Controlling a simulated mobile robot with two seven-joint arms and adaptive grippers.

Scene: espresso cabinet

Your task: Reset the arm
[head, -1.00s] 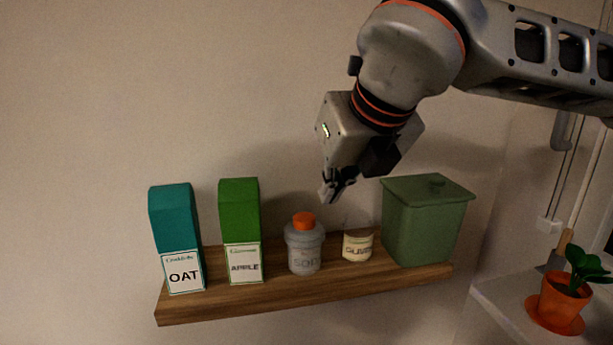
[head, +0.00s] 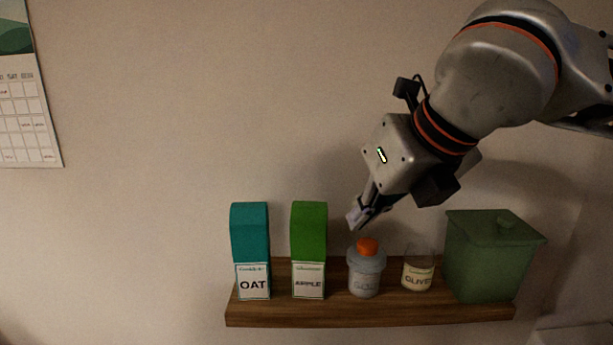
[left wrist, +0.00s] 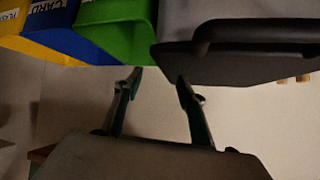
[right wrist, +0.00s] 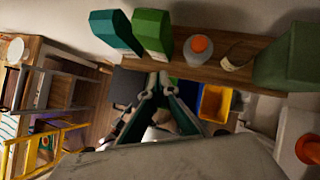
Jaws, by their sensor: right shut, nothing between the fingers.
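My right gripper (head: 357,221) is shut and empty, just above and in front of the orange-capped grey bottle (head: 366,272). It also shows in the right wrist view (right wrist: 160,78), below the shelf items. My left gripper (left wrist: 158,76) shows only in the left wrist view, with its two fingers apart and nothing between them. It is near a dark grey box with a handle (left wrist: 235,55) and a green bin (left wrist: 115,25).
A wooden shelf (head: 370,314) holds a teal OAT carton (head: 250,245), a green APPLE carton (head: 309,240), the bottle, an OLIVE jar (head: 418,275) and a green lidded canister (head: 488,262). Blue (left wrist: 75,40) and yellow (left wrist: 30,45) bins stand left of the green bin.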

